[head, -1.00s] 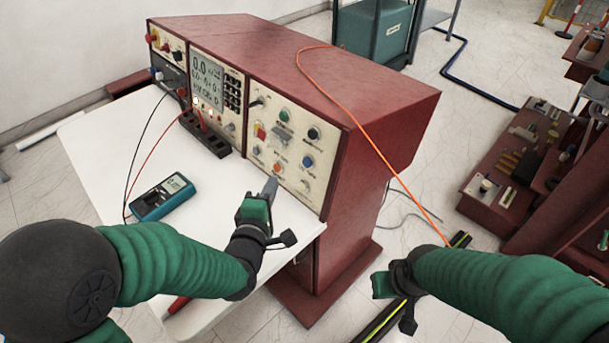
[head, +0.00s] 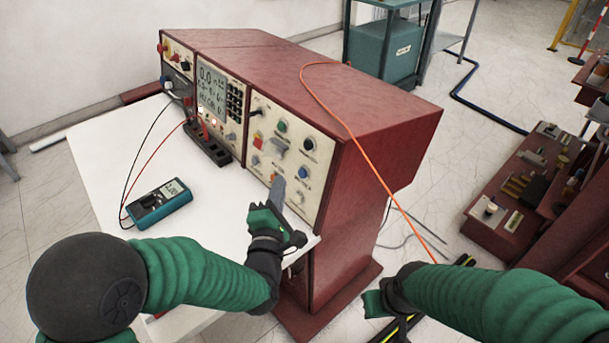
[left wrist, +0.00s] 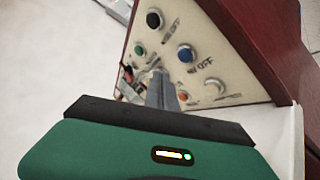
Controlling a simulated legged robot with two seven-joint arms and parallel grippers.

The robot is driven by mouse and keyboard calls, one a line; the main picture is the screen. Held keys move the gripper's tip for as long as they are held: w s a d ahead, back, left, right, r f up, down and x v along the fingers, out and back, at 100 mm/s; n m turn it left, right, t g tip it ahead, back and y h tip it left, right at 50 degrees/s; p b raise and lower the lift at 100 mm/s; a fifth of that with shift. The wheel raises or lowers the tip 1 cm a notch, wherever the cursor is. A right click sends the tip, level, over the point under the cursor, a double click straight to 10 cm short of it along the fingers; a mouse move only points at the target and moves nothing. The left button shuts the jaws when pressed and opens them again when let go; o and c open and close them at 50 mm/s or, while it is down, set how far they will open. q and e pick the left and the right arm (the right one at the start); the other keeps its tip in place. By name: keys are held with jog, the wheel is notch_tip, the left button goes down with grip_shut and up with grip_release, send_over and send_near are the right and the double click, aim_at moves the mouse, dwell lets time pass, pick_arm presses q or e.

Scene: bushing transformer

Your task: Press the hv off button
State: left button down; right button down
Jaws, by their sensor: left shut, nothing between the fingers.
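The red cabinet's cream control panel (head: 260,168) carries several coloured buttons. A blue button (head: 302,173) is on its lower right; in the left wrist view the blue button (left wrist: 187,53) has a blurred label beside it ending in "OFF". A black button (left wrist: 154,19) also has a label ending in "OFF". My left gripper (head: 277,190) is shut and empty, its tip just in front of the panel's lower part, left of and below the blue button. In the left wrist view its fingers (left wrist: 161,90) overlap the panel near an orange button (left wrist: 183,96). Contact cannot be told. My right gripper (head: 376,302) is low, right of the cabinet.
A blue multimeter (head: 160,203) with leads lies on the white table (head: 105,160). A black terminal strip (head: 207,145) sits by the cabinet. An orange cable (head: 345,125) drapes over the cabinet's right side.

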aim_at(303, 173)
pick_arm(q)
jog(key=w+d, duration=0.1)
jog(key=w+d+f+b, duration=0.1)
jog(key=d, duration=0.1)
jog(key=shift+w, duration=0.2)
pick_arm(e)
jog(key=shift+a+f, duration=0.25)
jog(key=shift+f, duration=0.3)
pick_arm(q)
jog(key=shift+a, duration=0.35)
pick_arm(e)
jog(key=shift+a, duration=0.2)
pick_arm(q)
jog(key=shift+d, duration=0.15)
pick_arm(e)
jog(key=shift+d, duration=0.1)
dwell(0.6)
pick_arm(q)
jog(key=shift+w+d+b, duration=0.2)
jog(key=shift+d+b, duration=0.1)
pick_arm(e)
jog(key=shift+f, duration=0.2)
